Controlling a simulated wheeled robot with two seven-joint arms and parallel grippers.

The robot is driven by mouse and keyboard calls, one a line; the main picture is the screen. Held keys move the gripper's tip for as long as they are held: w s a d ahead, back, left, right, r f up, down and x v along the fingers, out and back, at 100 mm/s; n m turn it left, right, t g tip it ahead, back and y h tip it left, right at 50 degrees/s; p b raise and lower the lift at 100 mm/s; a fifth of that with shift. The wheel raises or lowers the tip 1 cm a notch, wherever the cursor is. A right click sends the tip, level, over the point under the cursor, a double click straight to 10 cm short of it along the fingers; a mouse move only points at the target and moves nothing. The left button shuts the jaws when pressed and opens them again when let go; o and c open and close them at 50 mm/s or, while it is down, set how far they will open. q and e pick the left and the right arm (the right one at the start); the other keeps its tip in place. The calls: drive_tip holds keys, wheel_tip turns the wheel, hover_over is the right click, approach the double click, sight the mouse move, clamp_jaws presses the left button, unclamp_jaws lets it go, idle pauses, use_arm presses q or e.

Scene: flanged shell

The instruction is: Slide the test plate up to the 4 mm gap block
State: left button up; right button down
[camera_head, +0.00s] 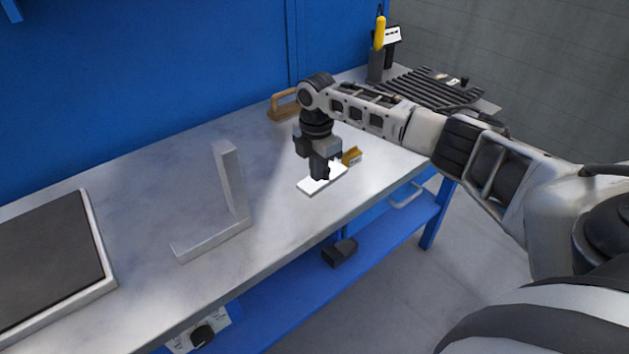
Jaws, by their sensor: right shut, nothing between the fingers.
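The test plate (309,186), a small flat white plate, lies on the grey bench top right of the middle. My right gripper (320,176) points down over the plate, shut with nothing between its fingers. Its fingertips are at or just above the plate; I cannot tell if they touch it. A small yellow-brown block (352,156), which looks like the gap block, sits close to the plate's far right end. The gripper hides part of the plate, and I cannot tell whether plate and block touch. My left gripper is not in view.
A grey metal L-shaped square (231,187) stands left of the plate. A dark-topped, light-rimmed slab (48,262) lies far left. A wooden-handled item (283,104) is behind the gripper, and a black ribbed rack (428,88) is at the far right end. The bench's front edge runs close to the plate.

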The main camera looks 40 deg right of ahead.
drive_tip(key=shift+w+d+f, duration=0.1)
drive_tip(key=shift+w+d, duration=0.15)
drive_tip(key=shift+d, duration=0.15)
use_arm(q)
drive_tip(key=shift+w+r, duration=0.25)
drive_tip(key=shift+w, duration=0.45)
